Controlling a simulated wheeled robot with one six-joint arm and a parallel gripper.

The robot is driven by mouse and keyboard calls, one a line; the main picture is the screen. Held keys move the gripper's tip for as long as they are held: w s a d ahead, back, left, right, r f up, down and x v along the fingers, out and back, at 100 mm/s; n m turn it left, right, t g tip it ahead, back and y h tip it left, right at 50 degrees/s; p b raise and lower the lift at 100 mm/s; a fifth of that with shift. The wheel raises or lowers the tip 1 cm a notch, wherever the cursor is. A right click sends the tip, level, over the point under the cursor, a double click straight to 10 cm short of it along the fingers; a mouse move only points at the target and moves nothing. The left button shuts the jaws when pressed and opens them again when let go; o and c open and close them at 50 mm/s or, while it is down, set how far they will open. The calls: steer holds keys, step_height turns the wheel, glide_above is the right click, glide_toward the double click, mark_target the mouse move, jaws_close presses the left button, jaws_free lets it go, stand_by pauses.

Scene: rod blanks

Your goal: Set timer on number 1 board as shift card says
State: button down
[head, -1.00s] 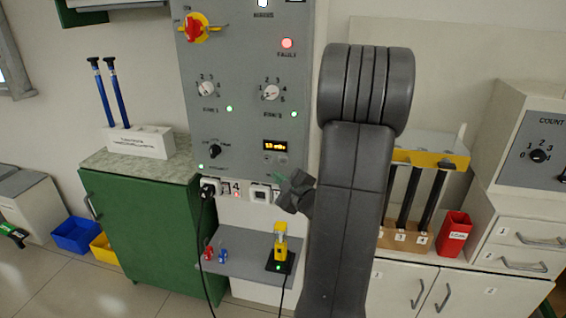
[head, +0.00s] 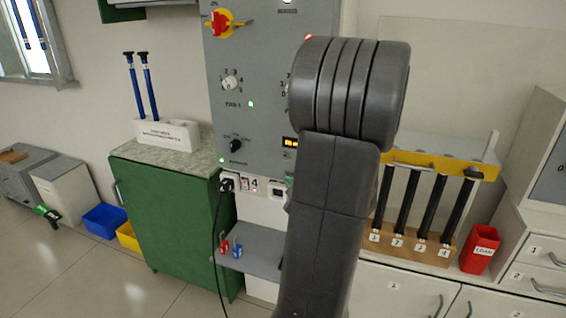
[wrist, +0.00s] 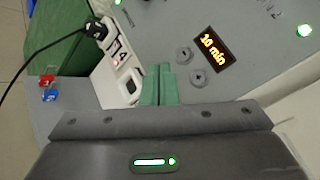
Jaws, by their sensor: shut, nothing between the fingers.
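A grey control board (head: 262,130) hangs on the wall, partly hidden behind my arm in the head view. Its timer display (wrist: 214,47) glows orange in the wrist view and seems to read 10 min. Two round buttons, an upper one (wrist: 184,53) and a lower one (wrist: 197,78), sit beside the display. My gripper (wrist: 158,73) is shut and empty; its green fingertips are close to the board's edge, beside the buttons. I cannot tell whether they touch it. In the head view the gripper is mostly hidden by my arm. I see no readable shift card.
A socket strip (wrist: 118,65) with a black plug runs along the board's lower edge. A shelf (head: 252,250) below carries red and blue pieces. A green cabinet (head: 165,210) stands left. A rack of black rods (head: 422,215) and a red bin (head: 480,250) are right.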

stand_by(0.3)
steer(key=w+d+p, duration=0.2)
steer(key=w, duration=0.6)
steer(key=shift+w+d, duration=0.2)
steer(key=shift+d, duration=0.15)
steer(key=shift+w, duration=0.1)
stand_by(1.8)
steer(key=shift+w+d, duration=0.15)
steer(key=shift+w, duration=0.1)
steer(key=shift+w+d+b, duration=0.1)
steer(key=shift+w+b, duration=0.25)
steer(key=shift+b, duration=0.1)
stand_by(0.5)
stand_by(0.4)
steer(key=shift+s+a+b, duration=0.2)
steer(key=shift+s+b, duration=0.35)
steer(key=shift+s, duration=0.2)
